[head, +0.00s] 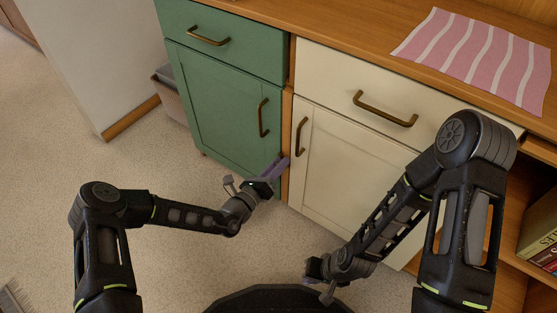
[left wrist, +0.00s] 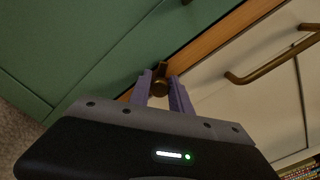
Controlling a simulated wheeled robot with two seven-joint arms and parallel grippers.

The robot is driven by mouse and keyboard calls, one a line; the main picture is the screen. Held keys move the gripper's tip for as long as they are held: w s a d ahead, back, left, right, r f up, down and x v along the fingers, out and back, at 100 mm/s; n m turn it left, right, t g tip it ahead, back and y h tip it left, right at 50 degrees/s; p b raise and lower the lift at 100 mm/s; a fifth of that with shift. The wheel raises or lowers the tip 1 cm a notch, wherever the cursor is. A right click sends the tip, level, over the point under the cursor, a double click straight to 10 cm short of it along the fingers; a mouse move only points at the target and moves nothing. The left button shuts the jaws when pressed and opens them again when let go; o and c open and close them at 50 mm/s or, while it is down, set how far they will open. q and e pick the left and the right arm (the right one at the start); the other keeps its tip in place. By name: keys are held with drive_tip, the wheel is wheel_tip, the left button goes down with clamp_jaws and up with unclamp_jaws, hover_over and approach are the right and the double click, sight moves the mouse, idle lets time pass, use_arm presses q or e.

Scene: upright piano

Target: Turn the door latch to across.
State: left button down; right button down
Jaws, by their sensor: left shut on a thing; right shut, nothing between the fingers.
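The door latch (left wrist: 160,75) is a small brass piece in the left wrist view, by the wooden strip between the green door (head: 228,107) and the cream door (head: 334,170). My left gripper (head: 278,166) has purple fingers, which also show in the left wrist view (left wrist: 161,88), one on each side of the latch. It is shut on the latch. In the head view the fingers cover the latch, and I cannot tell its exact angle. My right gripper (head: 325,280) is shut and empty, low in front of the cream door and apart from it.
The green door has a brass handle (head: 263,118); the cream door's handle (head: 300,137) is close to the right of the strip. Drawers are above both doors. A striped pink cloth (head: 478,58) lies on the top. Open floor (head: 165,240) is at the left.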

use_arm(q)
drive_tip(key=n+p, duration=0.1)
drive_tip(key=n, duration=0.3)
drive_tip(key=shift+n+p, duration=0.3)
drive_tip(key=n, duration=0.2)
drive_tip(key=shift+n, duration=0.3)
drive_tip(key=shift+f+n+p, duration=0.1)
drive_tip(key=shift+n+p, duration=0.2)
drive_tip(key=shift+n, duration=1.2)
drive_tip(key=c, duration=1.2)
unclamp_jaws()
